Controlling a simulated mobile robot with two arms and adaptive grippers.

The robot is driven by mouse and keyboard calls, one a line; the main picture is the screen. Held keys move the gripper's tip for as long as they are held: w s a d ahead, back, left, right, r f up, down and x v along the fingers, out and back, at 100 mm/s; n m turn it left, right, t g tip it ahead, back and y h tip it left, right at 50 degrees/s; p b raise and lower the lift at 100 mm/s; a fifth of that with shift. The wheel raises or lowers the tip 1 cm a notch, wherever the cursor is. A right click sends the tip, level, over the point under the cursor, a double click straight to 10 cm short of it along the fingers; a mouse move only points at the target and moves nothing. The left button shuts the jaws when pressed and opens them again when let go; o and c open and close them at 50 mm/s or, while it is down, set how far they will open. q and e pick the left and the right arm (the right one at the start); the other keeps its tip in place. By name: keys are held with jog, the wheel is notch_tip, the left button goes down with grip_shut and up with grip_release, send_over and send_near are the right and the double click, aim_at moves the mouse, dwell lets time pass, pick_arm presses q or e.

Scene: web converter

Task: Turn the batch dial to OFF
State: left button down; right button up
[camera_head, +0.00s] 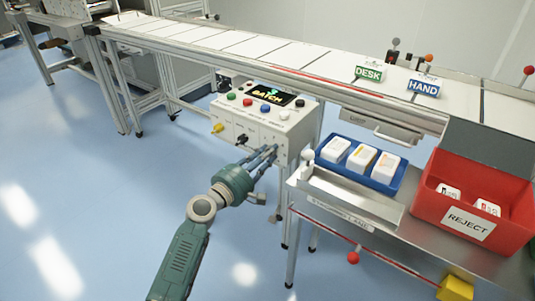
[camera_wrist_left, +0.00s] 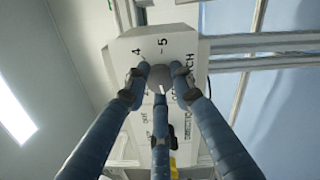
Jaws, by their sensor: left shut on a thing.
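The control box (camera_head: 284,132) stands under the conveyor, with a screen reading BATCH (camera_head: 262,94) on top. My left gripper (camera_head: 268,154) reaches its front face from below. In the left wrist view the three blue fingers (camera_wrist_left: 159,88) are closed around a round grey dial (camera_wrist_left: 158,76), with the numbers 4 and 5 printed beside it. The dial's pointer and its OFF mark cannot be made out. In the head view the fingers hide this dial. My right gripper is not in view.
A yellow knob (camera_head: 217,128) and a black knob (camera_head: 242,139) sit on the same face, left of my fingers. Coloured buttons (camera_head: 265,108) line the top. To the right are a metal table (camera_head: 400,232), a blue tray (camera_head: 342,168) and a red REJECT bin (camera_head: 425,197).

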pick_arm(q)
jog(key=shift+w+a, duration=0.15)
jog(key=shift+a, duration=0.15)
jog(key=c, duration=1.5)
grip_release()
jog(key=shift+o, duration=0.2)
jog(key=v, duration=1.2)
